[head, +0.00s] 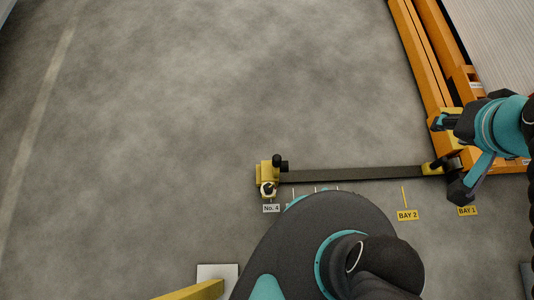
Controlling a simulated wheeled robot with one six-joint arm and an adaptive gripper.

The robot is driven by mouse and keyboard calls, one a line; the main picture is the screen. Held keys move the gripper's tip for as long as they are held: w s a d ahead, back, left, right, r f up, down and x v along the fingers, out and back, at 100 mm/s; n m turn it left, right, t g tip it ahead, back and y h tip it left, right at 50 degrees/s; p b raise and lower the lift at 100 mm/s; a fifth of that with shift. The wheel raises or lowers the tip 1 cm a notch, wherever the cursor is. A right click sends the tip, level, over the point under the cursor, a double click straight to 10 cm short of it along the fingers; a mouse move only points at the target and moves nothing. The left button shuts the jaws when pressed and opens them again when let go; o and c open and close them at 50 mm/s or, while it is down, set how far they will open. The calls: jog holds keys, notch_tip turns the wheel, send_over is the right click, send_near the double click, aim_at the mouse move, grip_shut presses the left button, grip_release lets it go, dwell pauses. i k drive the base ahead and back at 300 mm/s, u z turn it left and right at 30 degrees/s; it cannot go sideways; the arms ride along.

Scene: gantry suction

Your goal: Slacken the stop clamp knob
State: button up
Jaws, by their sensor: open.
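A dark rail (360,174) runs low across the floor. A small yellow block (430,169) with a dark knob (439,163) sits near its right end, by the orange frame. A larger yellow block (264,174) with a black knob (278,160) stands at the rail's left end. I cannot tell for sure which knob is the stop clamp's. My gripper (437,123) is at the right, above the orange frame and apart from the left block. It looks open and empty, but its fingers are small and partly hidden by my arm.
An orange frame (418,55) with a pale ribbed panel (495,35) fills the upper right. Labels No. 4 (271,209), BAY 2 (407,215) and BAY 1 (467,211) lie along the rail's near side. The grey floor (200,100) at left is clear.

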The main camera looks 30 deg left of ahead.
aim_at(268, 188)
jog(key=k, duration=0.15)
jog(key=u, duration=1.5)
